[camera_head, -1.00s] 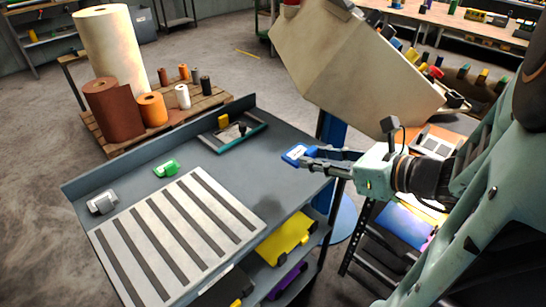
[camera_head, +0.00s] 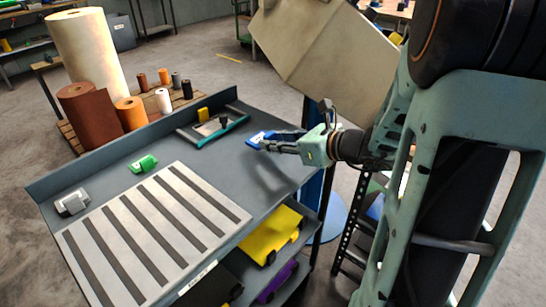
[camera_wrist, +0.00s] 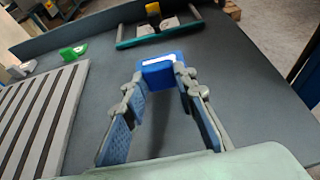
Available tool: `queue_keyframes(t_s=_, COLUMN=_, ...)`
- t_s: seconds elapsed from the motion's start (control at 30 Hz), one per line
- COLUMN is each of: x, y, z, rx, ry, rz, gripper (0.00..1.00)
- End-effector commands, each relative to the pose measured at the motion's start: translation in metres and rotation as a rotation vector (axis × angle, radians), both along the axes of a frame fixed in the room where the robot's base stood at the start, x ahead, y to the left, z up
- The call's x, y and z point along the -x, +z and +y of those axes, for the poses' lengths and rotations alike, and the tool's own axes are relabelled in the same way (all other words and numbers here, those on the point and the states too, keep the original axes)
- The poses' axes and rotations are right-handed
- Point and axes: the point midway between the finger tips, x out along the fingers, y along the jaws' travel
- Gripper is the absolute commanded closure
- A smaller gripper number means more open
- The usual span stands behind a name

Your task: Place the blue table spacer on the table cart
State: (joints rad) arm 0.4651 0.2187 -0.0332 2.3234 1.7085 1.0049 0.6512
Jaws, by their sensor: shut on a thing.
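The blue table spacer (camera_head: 261,138) is between the fingertips of my gripper (camera_head: 268,144), which is shut on it. In the wrist view the spacer (camera_wrist: 160,68) shows as a blue block with a white label, between the two finger pads (camera_wrist: 158,80). The table cart (camera_head: 130,167) is a grey cart with a raised back edge, and the spacer is over the right part of its top. A shadow falls on the top below the gripper. I cannot tell for sure whether the spacer touches the surface.
A striped plate (camera_head: 150,225) covers the cart's front left. A green block (camera_head: 144,163), a grey-white block (camera_head: 72,203) and a teal-handled tray (camera_head: 213,129) are on the top. A yellow piece (camera_head: 270,236) is on the shelf below. The strip between plate and tray is bare.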

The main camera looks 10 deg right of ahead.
Motion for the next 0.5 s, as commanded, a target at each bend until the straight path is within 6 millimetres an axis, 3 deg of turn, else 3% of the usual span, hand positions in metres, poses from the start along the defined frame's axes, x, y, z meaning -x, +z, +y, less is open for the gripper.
queue_keyframes(t_s=0.4, x=-0.008, y=-0.040, z=0.002, rx=-0.001, ry=0.000, rz=0.001, gripper=0.99)
queue_keyframes(t_s=0.5, x=-0.009, y=-0.041, z=0.002, rx=-0.001, ry=0.000, rz=-0.001, gripper=0.99)
